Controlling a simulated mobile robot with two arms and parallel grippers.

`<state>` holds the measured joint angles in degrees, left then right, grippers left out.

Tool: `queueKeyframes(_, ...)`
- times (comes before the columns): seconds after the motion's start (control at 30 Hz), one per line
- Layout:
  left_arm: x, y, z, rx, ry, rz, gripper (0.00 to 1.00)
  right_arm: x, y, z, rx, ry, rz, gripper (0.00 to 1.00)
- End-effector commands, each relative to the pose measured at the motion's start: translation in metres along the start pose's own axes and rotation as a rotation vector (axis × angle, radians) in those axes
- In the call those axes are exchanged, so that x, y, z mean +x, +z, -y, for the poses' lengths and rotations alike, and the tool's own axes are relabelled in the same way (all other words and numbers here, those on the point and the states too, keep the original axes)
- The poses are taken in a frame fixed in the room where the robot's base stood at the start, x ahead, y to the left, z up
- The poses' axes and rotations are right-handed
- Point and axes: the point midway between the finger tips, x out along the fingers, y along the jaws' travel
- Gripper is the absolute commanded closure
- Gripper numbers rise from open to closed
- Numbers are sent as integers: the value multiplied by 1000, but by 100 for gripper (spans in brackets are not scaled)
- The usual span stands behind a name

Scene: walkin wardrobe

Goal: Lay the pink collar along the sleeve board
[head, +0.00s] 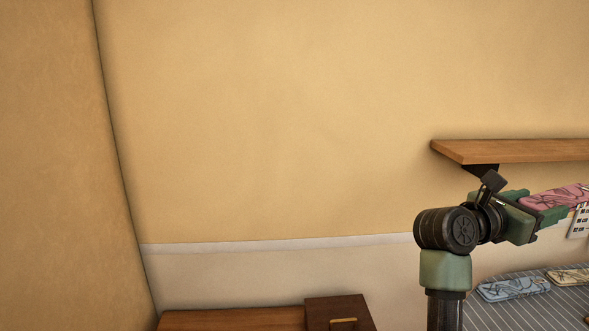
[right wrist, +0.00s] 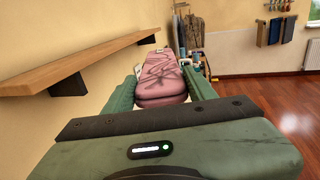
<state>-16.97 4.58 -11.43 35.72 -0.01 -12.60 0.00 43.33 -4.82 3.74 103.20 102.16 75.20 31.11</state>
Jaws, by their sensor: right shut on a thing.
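The pink collar (head: 560,197) has dark line markings and shows at the right edge of the head view. My right gripper (head: 545,212) is shut on it and holds it in the air, above the level of the striped surface. In the right wrist view the pink collar (right wrist: 160,80) lies between the two green fingers of my right gripper (right wrist: 162,92), pointing away from the wrist. Its far end is cut off in the head view. I cannot make out the sleeve board in either view. My left gripper is not in view.
A striped surface (head: 530,312) at lower right bears a blue-grey patterned piece (head: 513,288) and a yellowish one (head: 570,276). A wooden wall shelf (head: 515,150) is behind and above the gripper. A dark wooden box (head: 340,313) stands at bottom centre. Open floor (right wrist: 285,100) lies to the right.

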Motion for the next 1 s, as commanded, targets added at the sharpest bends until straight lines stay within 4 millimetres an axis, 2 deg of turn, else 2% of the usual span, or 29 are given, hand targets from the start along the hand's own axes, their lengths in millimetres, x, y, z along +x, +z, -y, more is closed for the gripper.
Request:
queueKeyframes(0.03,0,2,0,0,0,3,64,-9,-22,0,-6,52,-4,84)
queueKeyframes(0.2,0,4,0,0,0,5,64,-42,-75,-1,-6,244,-3,84)
queueKeyframes(0.57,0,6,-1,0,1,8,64,-125,-168,15,-11,646,-1,84)
queueKeyframes(0.8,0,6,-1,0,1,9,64,-194,-223,42,-15,918,-4,84)
queueKeyframes(1.0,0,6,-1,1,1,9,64,-256,-258,76,-14,1124,-6,84)
